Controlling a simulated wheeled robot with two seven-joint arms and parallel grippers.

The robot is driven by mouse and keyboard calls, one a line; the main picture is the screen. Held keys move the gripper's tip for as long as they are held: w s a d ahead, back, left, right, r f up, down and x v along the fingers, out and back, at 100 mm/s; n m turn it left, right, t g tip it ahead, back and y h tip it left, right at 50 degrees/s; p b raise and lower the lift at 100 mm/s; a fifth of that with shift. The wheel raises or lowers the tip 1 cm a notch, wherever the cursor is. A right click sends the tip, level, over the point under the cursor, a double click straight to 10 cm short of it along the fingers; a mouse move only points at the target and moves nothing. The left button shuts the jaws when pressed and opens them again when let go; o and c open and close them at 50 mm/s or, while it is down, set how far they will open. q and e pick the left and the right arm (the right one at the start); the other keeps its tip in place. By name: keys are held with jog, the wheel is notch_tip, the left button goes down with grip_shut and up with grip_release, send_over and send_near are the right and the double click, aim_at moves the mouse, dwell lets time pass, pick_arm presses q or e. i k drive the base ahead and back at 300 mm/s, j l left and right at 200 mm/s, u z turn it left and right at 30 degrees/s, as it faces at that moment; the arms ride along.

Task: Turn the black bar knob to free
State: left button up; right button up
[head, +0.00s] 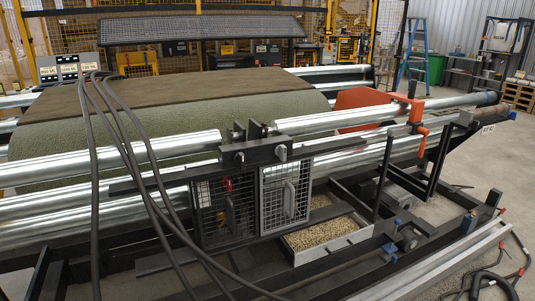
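A black bar-shaped housing (262,151) sits in front of the steel rollers near the middle of the head view. A small light grey knob (282,153) stands on its front face toward the right. A smaller pale fitting (239,158) is on the same face toward the left. I cannot tell for sure which of these is the named knob, and any marking for free is too small to read. Neither of my grippers shows in the head view.
Below the housing are a dark mesh door (223,211) and a lighter mesh door (286,194) with a handle. Several black hoses (134,160) hang across the left. A green turf roll (170,118) lies behind.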

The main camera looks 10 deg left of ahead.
aim_at(239, 159)
jog(key=i+l+u, duration=0.1)
jog(key=l, duration=0.4)
jog(key=i+l+u, duration=0.1)
jog(key=l, duration=0.4)
jog(key=i+l+u, duration=0.1)
jog(key=l, duration=0.45)
